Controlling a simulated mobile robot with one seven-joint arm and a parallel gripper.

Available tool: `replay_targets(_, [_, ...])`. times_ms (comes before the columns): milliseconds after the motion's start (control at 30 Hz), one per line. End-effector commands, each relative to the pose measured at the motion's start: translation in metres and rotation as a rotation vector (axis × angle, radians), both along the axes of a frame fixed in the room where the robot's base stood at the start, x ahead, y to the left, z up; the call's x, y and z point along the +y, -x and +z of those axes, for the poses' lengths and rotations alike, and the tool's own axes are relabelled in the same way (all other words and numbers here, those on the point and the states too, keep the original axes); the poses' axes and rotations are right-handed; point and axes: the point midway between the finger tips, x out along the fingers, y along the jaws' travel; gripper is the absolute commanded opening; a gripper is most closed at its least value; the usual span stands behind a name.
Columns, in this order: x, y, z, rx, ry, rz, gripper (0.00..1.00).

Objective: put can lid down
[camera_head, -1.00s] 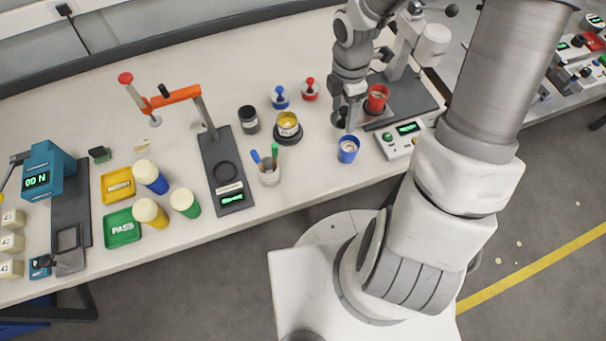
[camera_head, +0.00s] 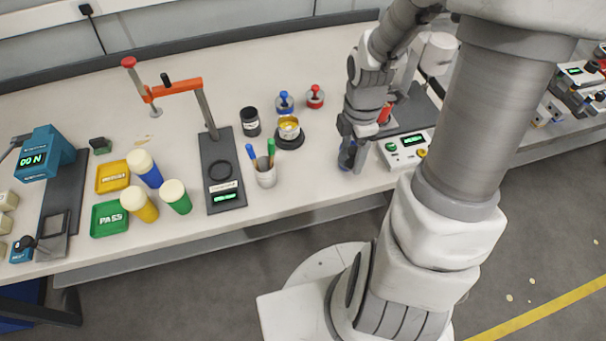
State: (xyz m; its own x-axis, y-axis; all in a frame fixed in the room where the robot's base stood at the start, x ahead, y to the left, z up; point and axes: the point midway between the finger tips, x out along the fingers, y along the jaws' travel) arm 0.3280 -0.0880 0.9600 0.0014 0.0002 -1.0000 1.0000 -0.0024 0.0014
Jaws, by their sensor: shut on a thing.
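My gripper (camera_head: 353,158) points down at the front edge of the bench, shut at the blue can (camera_head: 344,166), which it mostly hides. Its exact hold is hard to see. Two lid-like pieces with upright knobs, one blue (camera_head: 284,102) and one red (camera_head: 315,96), stand at the back. A yellow can (camera_head: 288,127) stands open on a dark round base in front of them. The red can (camera_head: 384,113) is largely hidden behind my gripper. I cannot make out a separate lid in my gripper.
A black jar (camera_head: 250,122) and a pen cup (camera_head: 266,177) stand left of the yellow can. An orange-armed press (camera_head: 222,170) is further left. A green-display control box (camera_head: 406,150) is close on my gripper's right. Bench space behind the knobbed pieces is clear.

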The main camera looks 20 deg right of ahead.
Motion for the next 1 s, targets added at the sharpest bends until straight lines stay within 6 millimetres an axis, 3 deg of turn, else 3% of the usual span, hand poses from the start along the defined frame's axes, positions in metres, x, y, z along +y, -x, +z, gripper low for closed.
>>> replay_targets(500, [0.080, -0.050, -0.058, 0.001, -0.001, 0.006, 0.21])
replay_targets(767, [0.090, -0.057, -0.069, 0.003, 0.000, 0.002, 0.21])
replay_targets(1000, [0.090, -0.056, -0.102, 0.004, 0.000, 0.003, 0.21])
